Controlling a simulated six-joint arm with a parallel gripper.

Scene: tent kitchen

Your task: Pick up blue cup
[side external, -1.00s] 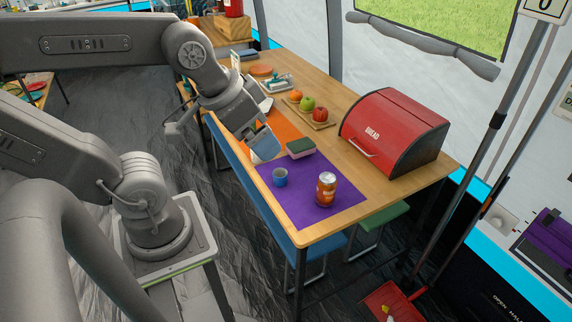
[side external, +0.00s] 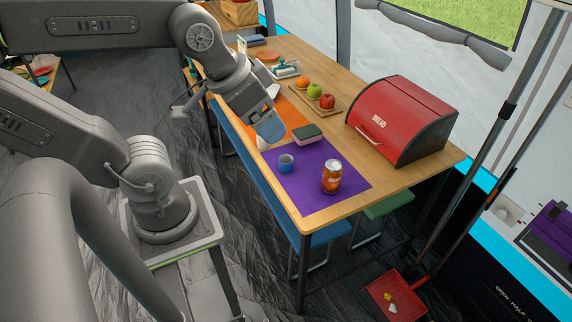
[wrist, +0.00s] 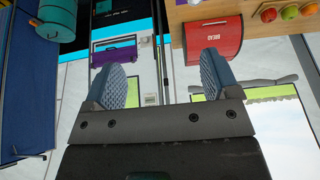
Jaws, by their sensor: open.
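The blue cup (side external: 286,164) stands on the purple mat (side external: 308,196) near the table's long edge, in the side external view. My gripper (side external: 269,137) is above the table just behind the cup, over the border of the orange and purple mats, and apart from the cup. In the wrist view my gripper (wrist: 166,75) shows two blue textured fingers spread wide with nothing between them. The cup is not visible in the wrist view.
An orange can (side external: 331,177) stands right of the cup on the purple mat. A green-topped sponge (side external: 308,134) lies behind it. A red bread box (side external: 402,119) and a fruit board (side external: 322,99) stand farther back. The purple mat's front part is clear.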

